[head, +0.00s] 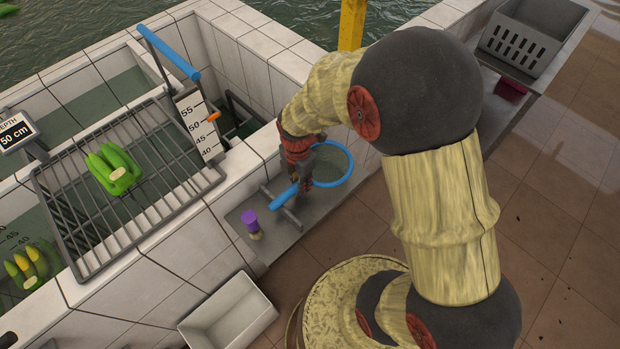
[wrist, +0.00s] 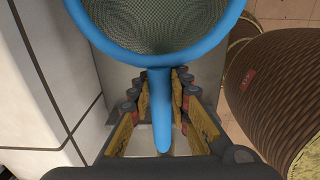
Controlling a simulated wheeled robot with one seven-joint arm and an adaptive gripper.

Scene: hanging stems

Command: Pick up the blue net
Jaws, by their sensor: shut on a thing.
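The blue net has a round blue hoop (head: 349,172) with dark mesh and a straight blue handle (head: 284,196). In the head view it is at the grey ledge beside the tiled tank wall. My gripper (head: 306,184) is shut on the handle just below the hoop. In the wrist view the handle (wrist: 161,112) runs between the yellow-padded fingers, and the hoop (wrist: 160,59) fills the top. I cannot tell whether the net still touches the grey rest (head: 281,208) under it.
A purple-handled brush (head: 250,222) stands on the ledge left of the net. A white bin (head: 228,315) is below. A wire rack (head: 95,200) with green fruit (head: 113,168) spans the tank. A grey slotted basket (head: 522,45) is at upper right. The tiled floor at right is mostly clear.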

